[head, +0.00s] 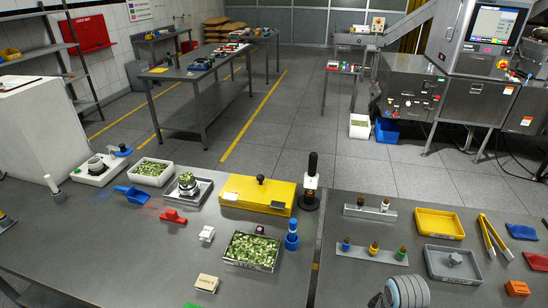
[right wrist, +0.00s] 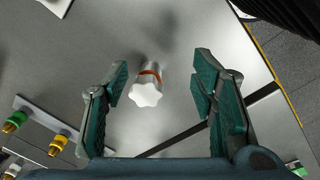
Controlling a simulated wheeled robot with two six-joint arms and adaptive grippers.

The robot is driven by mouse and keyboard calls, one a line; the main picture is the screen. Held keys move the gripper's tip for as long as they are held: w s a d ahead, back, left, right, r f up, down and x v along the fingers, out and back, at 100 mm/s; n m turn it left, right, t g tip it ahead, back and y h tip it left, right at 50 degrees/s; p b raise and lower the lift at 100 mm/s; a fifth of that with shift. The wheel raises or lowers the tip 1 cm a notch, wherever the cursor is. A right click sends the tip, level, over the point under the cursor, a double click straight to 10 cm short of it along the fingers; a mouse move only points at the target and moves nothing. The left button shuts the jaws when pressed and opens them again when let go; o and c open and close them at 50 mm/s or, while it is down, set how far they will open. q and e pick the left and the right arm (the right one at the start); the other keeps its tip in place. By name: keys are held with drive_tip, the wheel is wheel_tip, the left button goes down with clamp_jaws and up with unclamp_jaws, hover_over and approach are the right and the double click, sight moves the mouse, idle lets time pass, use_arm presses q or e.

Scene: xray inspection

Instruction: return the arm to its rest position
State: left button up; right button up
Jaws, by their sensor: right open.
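My right gripper (right wrist: 160,82) is open in the right wrist view, its two green-padded fingers wide apart. A white star-shaped knob with a grey body and an orange-red band (right wrist: 147,88) shows between the fingers. It is apart from both pads, and the grey table (right wrist: 110,35) lies behind it. I cannot tell its exact distance from the fingertips. Neither gripper's fingers show in the head view. A pale ribbed round part cuts into the bottom edge there, right of the middle. My left gripper is not in view.
A rack with coloured-capped bottles (head: 346,252) shows in the head view and at lower left in the wrist view (right wrist: 40,128). A grey tray (head: 436,272), tongs (head: 489,240) and an orange block (head: 517,289) stand right. The table's front middle (head: 335,290) is bare.

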drive_tip(key=s, duration=0.2)
drive_tip(key=s+f+m, duration=0.1)
drive_tip(key=s, duration=0.1)
drive_tip(key=s+m, duration=0.1)
drive_tip(key=s, duration=0.1)
drive_tip(key=shift+s+d+f+t, duration=0.1)
drive_tip(key=shift+s+f+t, duration=0.1)
drive_tip(key=shift+t, duration=0.2)
drive_tip(key=s+r+m+t, duration=0.2)
drive_tip(key=s+m, duration=0.1)
drive_tip(key=s, duration=0.5)
wheel_tip(320, 180, down, 23)
drive_tip(key=s+d+g+b, duration=0.2)
drive_tip(key=b, duration=0.1)
drive_tip(key=s+f+b, duration=0.2)
drive_tip(key=s+f, duration=1.2)
drive_tip(key=shift+d+m+g+b, duration=0.15)
drive_tip(key=shift+m+g+b, duration=0.15)
drive_tip(key=shift+m+b, duration=0.1)
